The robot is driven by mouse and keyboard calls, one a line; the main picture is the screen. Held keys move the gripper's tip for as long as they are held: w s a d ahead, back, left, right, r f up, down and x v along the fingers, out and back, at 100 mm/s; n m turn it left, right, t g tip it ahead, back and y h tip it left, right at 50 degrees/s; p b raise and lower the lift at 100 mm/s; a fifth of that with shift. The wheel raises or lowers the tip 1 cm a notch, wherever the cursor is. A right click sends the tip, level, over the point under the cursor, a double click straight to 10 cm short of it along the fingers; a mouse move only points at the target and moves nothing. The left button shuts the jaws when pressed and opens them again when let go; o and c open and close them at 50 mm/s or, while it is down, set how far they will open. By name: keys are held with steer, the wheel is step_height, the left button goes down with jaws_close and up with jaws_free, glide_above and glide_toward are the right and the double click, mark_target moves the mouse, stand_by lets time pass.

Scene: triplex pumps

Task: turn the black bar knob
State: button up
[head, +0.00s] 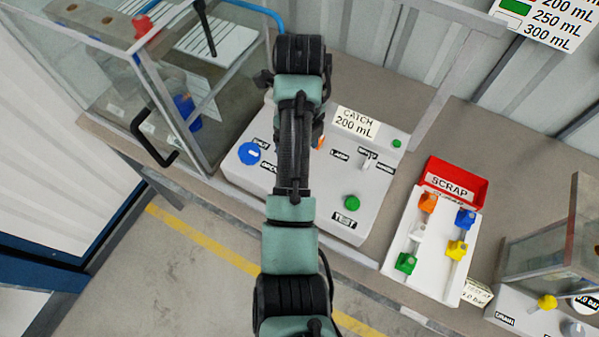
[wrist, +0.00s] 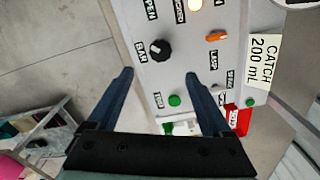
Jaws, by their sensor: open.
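The black bar knob (wrist: 160,49) is a round dark knob with a pale mark, on the white control panel (wrist: 146,18) in the wrist view. My gripper (wrist: 160,75) is open and empty. Its two blue fingers reach toward the panel, with the knob beyond the gap between their tips. I see no contact with the knob, but the distance in depth is hard to tell. In the head view my arm crosses the white panel (head: 310,205) and hides the knob. The gripper's fingers cannot be made out there.
Beside the knob are an orange knob (wrist: 217,37) and a green button (wrist: 174,101). A blue knob (head: 248,153) shows at the panel's left. A glass-walled case (head: 165,85) stands left of the panel. A red scrap tray (head: 470,190) and a white valve board (head: 432,262) lie right.

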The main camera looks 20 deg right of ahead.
step_height(320, 180, down, 11)
steer(key=shift+r+p, duration=0.2)
steer(key=shift+p, duration=0.45)
jaws_close()
